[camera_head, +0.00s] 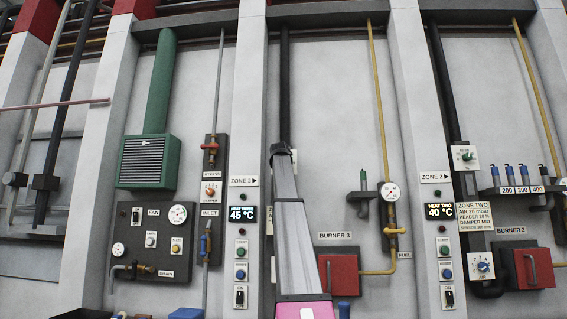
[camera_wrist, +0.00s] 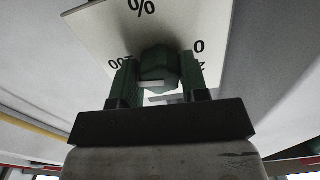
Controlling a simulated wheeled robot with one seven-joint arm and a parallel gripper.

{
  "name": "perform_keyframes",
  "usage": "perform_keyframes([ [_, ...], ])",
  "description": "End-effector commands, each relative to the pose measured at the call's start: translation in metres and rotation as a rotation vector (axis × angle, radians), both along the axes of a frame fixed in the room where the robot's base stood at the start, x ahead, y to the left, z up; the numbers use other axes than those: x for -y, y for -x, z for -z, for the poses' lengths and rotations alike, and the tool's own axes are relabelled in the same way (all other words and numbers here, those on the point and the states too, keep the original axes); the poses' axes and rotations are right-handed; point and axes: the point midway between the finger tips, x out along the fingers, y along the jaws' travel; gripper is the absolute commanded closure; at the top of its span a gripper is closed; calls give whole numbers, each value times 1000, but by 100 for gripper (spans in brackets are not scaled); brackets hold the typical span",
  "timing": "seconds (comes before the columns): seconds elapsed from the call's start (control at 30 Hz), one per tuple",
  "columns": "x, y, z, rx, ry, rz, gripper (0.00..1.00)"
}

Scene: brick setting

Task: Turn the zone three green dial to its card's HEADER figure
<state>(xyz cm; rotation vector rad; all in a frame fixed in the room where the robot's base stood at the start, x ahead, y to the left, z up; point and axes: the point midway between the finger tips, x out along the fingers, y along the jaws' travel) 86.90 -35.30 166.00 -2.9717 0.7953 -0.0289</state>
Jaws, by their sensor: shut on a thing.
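In the wrist view a dark green dial (camera_wrist: 158,62) stands on a pale plate (camera_wrist: 105,28) marked "%", "0" and a partly hidden "00". My gripper (camera_wrist: 160,76) has a finger on each side of the dial and is shut on it. A pale bar shows on the dial's near side; its exact reading is unclear. In the head view my arm rises in front of the zone three column and hides the dial. The zone three card (camera_head: 269,221) shows only a sliver at its left edge, so its HEADER figure cannot be read.
The ZONE 3 sign (camera_head: 243,181) and a display (camera_head: 242,214) reading 45 °C are left of my arm. The red burner 3 box (camera_head: 338,274) and yellow fuel pipe (camera_head: 381,110) are to its right. Zone two has its own green dial (camera_head: 464,157) and card (camera_head: 475,216).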

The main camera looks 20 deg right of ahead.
Motion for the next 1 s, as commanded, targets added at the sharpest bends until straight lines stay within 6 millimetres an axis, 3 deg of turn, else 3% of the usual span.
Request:
perform_keyframes([
  [0.57,0,1,3,12,-36,0,83],
  [0.6,0,1,3,12,-36,0,52],
  [0.67,0,1,3,13,-34,1,33],
  [1.0,-1,1,1,16,-31,0,33],
])
